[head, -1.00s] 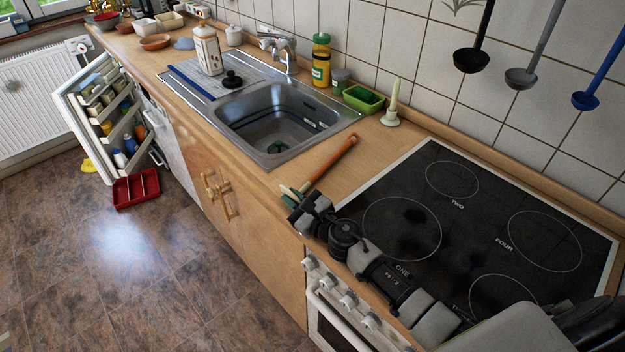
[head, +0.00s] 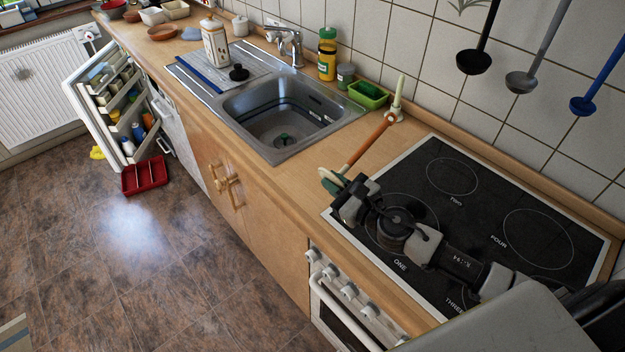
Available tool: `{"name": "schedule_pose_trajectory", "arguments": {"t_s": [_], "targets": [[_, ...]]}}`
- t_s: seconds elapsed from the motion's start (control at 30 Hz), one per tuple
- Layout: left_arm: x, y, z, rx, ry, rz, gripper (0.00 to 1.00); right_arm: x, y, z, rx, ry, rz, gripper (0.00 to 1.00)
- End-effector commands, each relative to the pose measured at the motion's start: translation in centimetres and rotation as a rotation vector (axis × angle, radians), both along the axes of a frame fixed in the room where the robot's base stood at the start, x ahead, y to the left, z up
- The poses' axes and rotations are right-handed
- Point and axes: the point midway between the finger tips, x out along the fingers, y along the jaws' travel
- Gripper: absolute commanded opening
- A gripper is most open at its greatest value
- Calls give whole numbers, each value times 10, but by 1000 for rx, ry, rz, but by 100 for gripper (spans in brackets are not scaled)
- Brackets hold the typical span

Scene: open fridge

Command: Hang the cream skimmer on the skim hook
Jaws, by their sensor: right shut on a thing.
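My right gripper (head: 345,194) is above the front left corner of the hob. It is shut on a long tool, which I take to be the cream skimmer (head: 368,144). The tool has an orange-brown shaft pointing up and right, with cream and green parts at the gripper end. Its far end overlaps the white base of the cream candle-like stick in the picture; I cannot tell if they touch. The gripper partly hides the near end. No skim hook can be made out; the tops of the hanging ladles are out of view. My left gripper is not in view.
A black ladle (head: 474,62), a grey ladle (head: 522,82) and a blue ladle (head: 583,105) hang against the tiled wall. The cream stick (head: 400,90) stands behind the hob's left corner. A green tub (head: 368,95) and the sink (head: 285,115) are further left. The hob (head: 500,205) is clear.

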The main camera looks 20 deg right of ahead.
Motion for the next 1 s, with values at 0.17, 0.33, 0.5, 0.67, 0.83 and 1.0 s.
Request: {"name": "schedule_pose_trajectory", "arguments": {"t_s": [0.17, 0.33, 0.5, 0.67, 0.83, 1.0], "targets": [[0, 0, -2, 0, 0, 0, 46, -14, -11, 10, -2, -1, 0, 0], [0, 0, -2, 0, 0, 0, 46, -18, -13, 14, 1, -1, -2, 0], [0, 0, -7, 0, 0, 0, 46, -22, -2, 18, 4, -3, -41, 0], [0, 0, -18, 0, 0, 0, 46, -33, 20, 24, 19, 3, -168, 0], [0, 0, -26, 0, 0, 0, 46, -46, 34, 29, 16, 5, -308, 0], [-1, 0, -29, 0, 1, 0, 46, -55, 39, 30, 7, 2, -371, 0]]}}
